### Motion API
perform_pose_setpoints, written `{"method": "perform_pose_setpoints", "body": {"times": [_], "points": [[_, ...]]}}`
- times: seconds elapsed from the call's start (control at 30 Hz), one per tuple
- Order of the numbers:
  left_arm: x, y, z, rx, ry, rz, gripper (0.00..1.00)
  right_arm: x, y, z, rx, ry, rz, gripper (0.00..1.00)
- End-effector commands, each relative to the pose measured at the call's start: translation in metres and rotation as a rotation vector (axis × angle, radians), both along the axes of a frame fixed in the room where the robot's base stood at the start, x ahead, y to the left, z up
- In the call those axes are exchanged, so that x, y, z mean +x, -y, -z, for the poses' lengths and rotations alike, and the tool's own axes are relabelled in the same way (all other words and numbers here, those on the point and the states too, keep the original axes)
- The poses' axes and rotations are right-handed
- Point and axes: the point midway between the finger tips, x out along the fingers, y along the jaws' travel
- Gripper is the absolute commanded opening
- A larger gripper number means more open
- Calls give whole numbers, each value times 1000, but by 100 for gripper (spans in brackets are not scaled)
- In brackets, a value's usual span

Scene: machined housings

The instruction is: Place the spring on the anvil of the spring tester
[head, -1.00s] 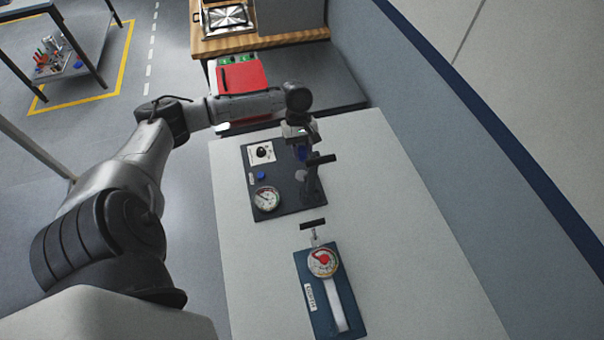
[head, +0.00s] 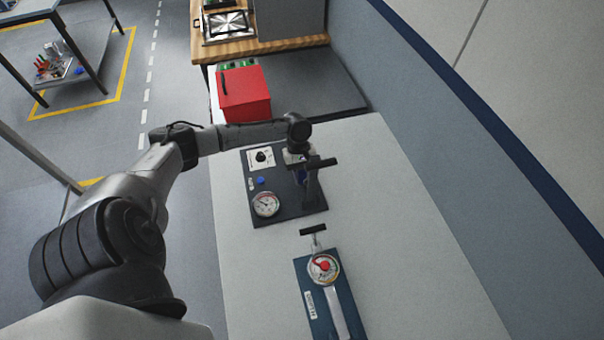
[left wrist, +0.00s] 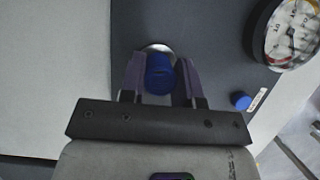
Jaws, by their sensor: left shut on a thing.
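The spring, a blue cylinder (left wrist: 160,75), is between the fingers of my left gripper (left wrist: 161,68), which is shut on it. In the left wrist view it overlaps the round silver anvil (left wrist: 157,47) of the spring tester; I cannot tell whether it touches the anvil. In the head view the spring tester is a dark plate (head: 287,208) with a gauge, a knob, a blue button and a post with a black lever (head: 321,163). My left gripper (head: 302,172) is low beside that post, partly hidden by it. My right gripper is not in view.
A second device with a blue base (head: 316,318), a gauge and a T-handle stands nearer on the white table (head: 410,240). The table's right side is clear.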

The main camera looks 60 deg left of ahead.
Motion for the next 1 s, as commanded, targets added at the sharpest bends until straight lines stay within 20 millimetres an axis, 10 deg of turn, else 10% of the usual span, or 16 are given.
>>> {"method": "perform_pose_setpoints", "body": {"times": [0.27,0.3,0.53,1.0], "points": [[0,0,1,0,0,0,7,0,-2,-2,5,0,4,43],[0,0,1,0,0,1,34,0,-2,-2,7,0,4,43],[0,0,2,0,0,1,56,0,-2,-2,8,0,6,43],[2,-9,-22,3,2,0,56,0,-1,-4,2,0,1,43]]}}
